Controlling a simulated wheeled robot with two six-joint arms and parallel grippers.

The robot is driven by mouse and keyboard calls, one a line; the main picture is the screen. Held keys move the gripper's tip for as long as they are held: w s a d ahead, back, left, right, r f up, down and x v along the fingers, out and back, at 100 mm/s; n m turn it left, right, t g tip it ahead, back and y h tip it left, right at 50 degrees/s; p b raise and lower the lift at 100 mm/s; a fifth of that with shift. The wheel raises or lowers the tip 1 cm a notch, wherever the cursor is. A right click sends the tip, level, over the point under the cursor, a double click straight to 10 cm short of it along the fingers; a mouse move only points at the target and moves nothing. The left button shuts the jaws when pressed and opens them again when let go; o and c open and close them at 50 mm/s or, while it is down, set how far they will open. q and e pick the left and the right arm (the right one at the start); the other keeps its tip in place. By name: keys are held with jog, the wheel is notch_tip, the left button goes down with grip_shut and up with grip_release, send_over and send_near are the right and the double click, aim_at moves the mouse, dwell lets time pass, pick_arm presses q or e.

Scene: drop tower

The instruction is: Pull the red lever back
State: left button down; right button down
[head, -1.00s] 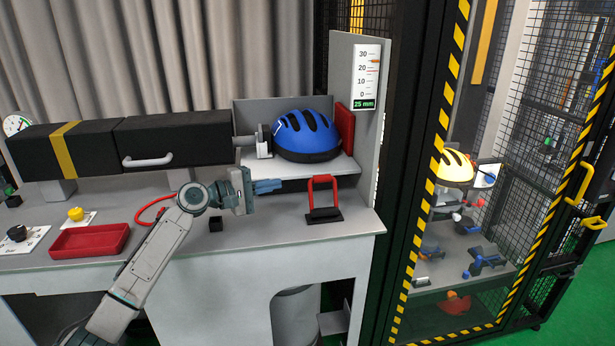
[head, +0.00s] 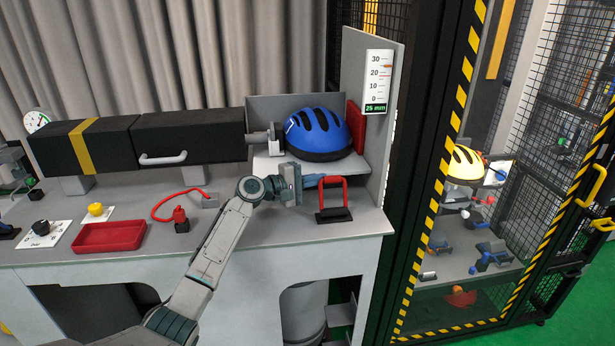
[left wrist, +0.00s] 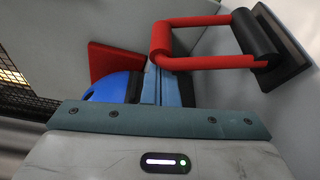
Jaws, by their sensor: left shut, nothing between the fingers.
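The red lever (head: 333,192) is an upright U-shaped handle on a black base at the right end of the bench. In the left wrist view the lever (left wrist: 205,63) lies sideways at the upper right. My left gripper (head: 318,181) is shut and empty, its blue fingers pointing right at the lever's left upright. In the left wrist view the shut fingers (left wrist: 161,86) reach close to the lever's crossbar. I cannot tell whether they touch it. My right gripper does not show.
A blue helmet (head: 316,132) sits on a ledge behind the lever, before a red pad (head: 355,129). A grey panel with a gauge (head: 378,80) stands at the right. A red tray (head: 110,236) and red hose (head: 165,207) lie left. A striped cage post (head: 455,120) stands right.

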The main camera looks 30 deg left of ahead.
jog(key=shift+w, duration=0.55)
